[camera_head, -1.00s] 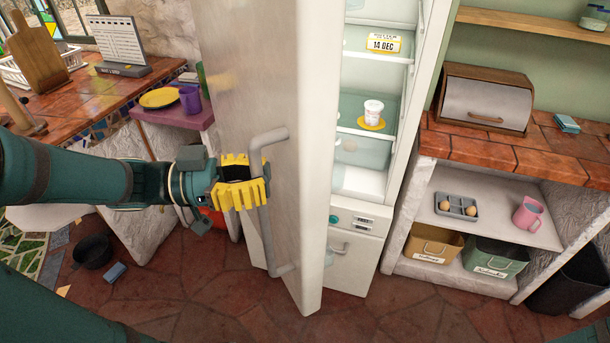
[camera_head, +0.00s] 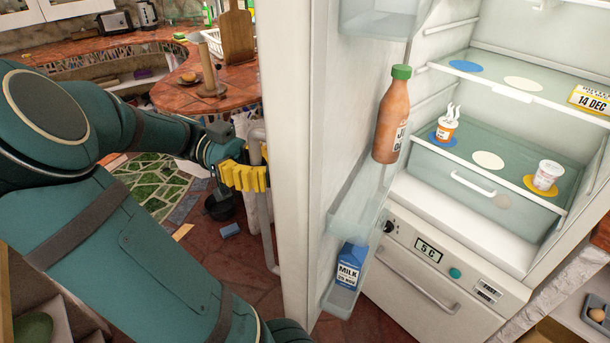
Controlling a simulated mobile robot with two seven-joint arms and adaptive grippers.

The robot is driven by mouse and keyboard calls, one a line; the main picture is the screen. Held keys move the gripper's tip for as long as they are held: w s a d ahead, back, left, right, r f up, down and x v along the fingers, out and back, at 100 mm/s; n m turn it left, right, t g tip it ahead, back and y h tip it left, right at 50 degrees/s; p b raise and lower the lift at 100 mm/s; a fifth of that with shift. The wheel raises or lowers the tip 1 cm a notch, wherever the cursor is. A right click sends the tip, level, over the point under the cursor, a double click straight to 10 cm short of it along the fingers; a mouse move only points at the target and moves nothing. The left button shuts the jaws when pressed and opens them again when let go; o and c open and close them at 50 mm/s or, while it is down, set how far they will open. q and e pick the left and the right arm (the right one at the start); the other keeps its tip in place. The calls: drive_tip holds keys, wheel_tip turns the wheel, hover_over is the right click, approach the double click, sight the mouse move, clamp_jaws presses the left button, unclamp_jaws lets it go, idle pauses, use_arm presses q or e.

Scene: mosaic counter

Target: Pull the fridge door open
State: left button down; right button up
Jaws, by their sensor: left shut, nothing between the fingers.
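The fridge door (camera_head: 295,130) stands wide open, seen nearly edge-on, its inner side with shelves facing right. Its grey bar handle (camera_head: 266,236) is on the outer face, left of the door edge. My left gripper (camera_head: 250,177), with yellow fingers, is at the handle's upper part, overlapping it in the view. Its jaws are shut with nothing between them; whether they touch the bar I cannot tell. The fridge inside (camera_head: 470,165) is exposed on the right. My right gripper is not in view.
The door holds an orange bottle (camera_head: 391,120) and a blue milk carton (camera_head: 349,266). Cups (camera_head: 546,176) stand on a fridge shelf. A tiled counter (camera_head: 225,85) is behind my left arm. A dark bowl (camera_head: 219,207) and blue block (camera_head: 230,230) lie on the floor.

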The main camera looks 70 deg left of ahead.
use_arm(q)
drive_tip(key=c, duration=1.3)
unclamp_jaws()
drive_tip(key=shift+s+a, duration=0.1)
drive_tip(key=shift+a, duration=0.2)
drive_tip(key=o, duration=0.4)
drive_tip(key=shift+d, duration=0.2)
drive_tip(key=v, duration=1.1)
drive_tip(key=shift+a, duration=0.4)
drive_tip(key=shift+s, duration=0.15)
